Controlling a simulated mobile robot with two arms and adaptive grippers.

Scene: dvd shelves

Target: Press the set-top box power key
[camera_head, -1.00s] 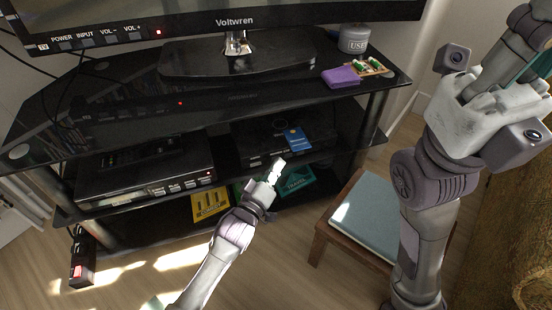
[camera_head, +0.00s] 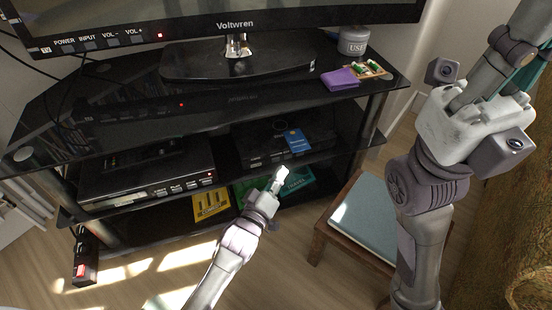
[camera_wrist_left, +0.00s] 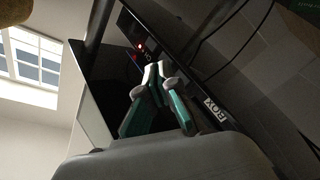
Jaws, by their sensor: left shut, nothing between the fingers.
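A black set-top box (camera_head: 262,145) sits on the right of the middle shelf, with a blue card on top. My left gripper (camera_head: 281,173) is shut and empty, just in front of and slightly below its front in the head view. In the left wrist view, the closed fingertips (camera_wrist_left: 155,72) are near a dark front panel (camera_wrist_left: 130,28) with a small red light (camera_wrist_left: 140,46). A white label ending in "BOX" shows beside the fingers. I cannot tell whether they touch, and the power key is not clear. My right gripper (camera_head: 518,60) is raised at upper right, its fingertips cut off.
Another black player (camera_head: 150,172) with front keys stands left on the same shelf. The TV (camera_head: 235,20) is on top, with a purple cloth (camera_head: 341,79) beside its stand. Yellow and green cases lie on the bottom shelf. A cushioned stool (camera_head: 365,215) stands at right.

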